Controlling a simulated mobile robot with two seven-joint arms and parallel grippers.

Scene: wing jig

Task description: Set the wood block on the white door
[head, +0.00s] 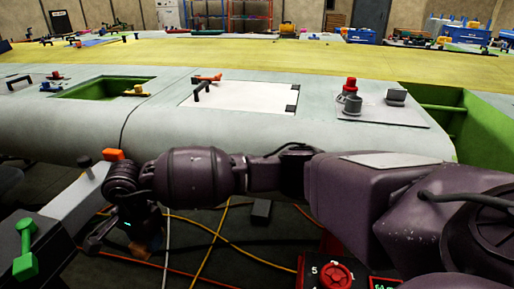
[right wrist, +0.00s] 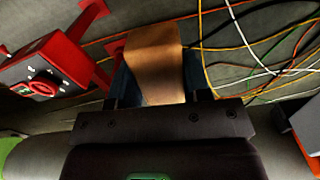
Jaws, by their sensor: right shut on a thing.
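The white door (head: 245,97) lies closed on the pale grey wing top, with a black handle and a red latch at its far left and dark hinges on its right. Its top is bare. My right arm crosses in front of the wing, and my right gripper (head: 122,240) hangs low at the left, below the wing's top. In the right wrist view it is shut on the wood block (right wrist: 153,60), a tan piece held between the fingertips above the floor. In the head view the block is small, dark and mostly hidden. My left gripper is out of view.
A green-lined open bay (head: 100,88) lies left of the door. A plate with a red-topped cylinder (head: 350,97) is to its right. A red control box (head: 325,270) and loose cables (head: 215,235) are below. A dark box with a green handle (head: 26,248) stands lower left.

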